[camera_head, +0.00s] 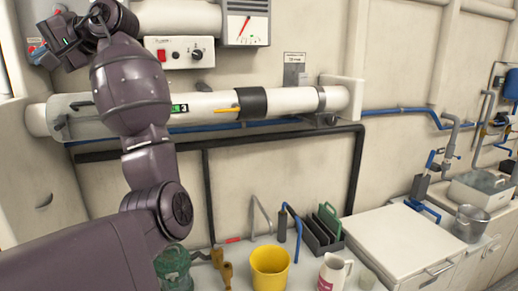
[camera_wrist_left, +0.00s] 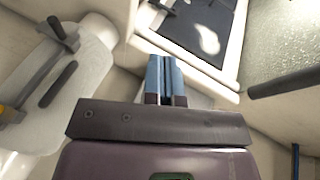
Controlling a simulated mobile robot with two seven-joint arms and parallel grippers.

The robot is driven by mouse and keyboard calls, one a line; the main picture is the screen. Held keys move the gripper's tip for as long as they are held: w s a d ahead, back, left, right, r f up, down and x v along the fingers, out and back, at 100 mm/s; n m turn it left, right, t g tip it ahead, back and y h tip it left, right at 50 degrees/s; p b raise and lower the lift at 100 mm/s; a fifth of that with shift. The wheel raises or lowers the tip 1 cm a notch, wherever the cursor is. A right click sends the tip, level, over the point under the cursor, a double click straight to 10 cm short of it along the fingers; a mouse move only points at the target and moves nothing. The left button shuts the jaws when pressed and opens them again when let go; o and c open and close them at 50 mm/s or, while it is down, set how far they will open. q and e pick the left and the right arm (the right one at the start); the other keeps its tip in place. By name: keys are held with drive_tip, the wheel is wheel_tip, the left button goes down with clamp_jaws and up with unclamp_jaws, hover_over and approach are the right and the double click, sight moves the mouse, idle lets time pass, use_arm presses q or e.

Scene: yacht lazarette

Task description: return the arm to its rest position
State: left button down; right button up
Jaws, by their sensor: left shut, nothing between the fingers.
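My left arm rises from the lower left of the head view and bends at the top. Its left gripper is at the upper left of that view, small and partly hard to make out against the wall fittings. In the left wrist view the left gripper (camera_wrist_left: 166,68) shows its two blue fingers side by side, shut with nothing between them. They point at the wall area and touch nothing that I can see. My right gripper is in neither view.
A large white pipe (camera_head: 300,99) runs along the wall behind my arm. A control box (camera_head: 180,52) and a gauge (camera_head: 246,22) are above it. Below are a yellow bucket (camera_head: 269,268), a white jug (camera_head: 333,272), a dark rack (camera_head: 322,232) and a white cabinet (camera_head: 400,238).

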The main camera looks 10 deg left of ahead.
use_arm(q)
drive_tip(key=w+d+r+n+t+y, duration=0.2)
drive_tip(key=w+r+t+y, duration=0.2)
drive_tip(key=w+r+t, duration=0.25)
drive_tip(key=w+d+f+m+t, duration=0.1)
drive_tip(key=w+d+m+t, duration=0.1)
drive_tip(key=w+d+t, duration=0.45)
drive_tip(key=w+d+f+m+t+h, duration=0.2)
drive_tip(key=d+f+m+t+h, duration=0.3)
drive_tip(key=f, duration=0.8)
drive_tip(key=w+d+f+m+t+h, duration=0.2)
drive_tip(key=d+f+t+h, duration=0.5)
drive_tip(key=f, duration=0.6)
drive_tip(key=s+d+f+g+h, duration=0.25)
drive_tip(key=s+f, duration=0.35)
drive_tip(key=f, duration=0.8)
drive_tip(key=s+d+f+g+h, duration=0.2)
drive_tip(key=s+f+h, duration=0.3)
drive_tip(key=f, duration=0.9)
drive_tip(key=s+f+n+g+y, duration=0.1)
drive_tip(key=s+f+g, duration=0.5)
drive_tip(key=s+f, duration=1.5)
drive_tip(key=s, duration=0.3)
drive_tip(key=shift+s+a+f+b, duration=0.15)
drive_tip(key=shift+s+a+b, duration=0.1)
drive_tip(key=shift+b, duration=0.1)
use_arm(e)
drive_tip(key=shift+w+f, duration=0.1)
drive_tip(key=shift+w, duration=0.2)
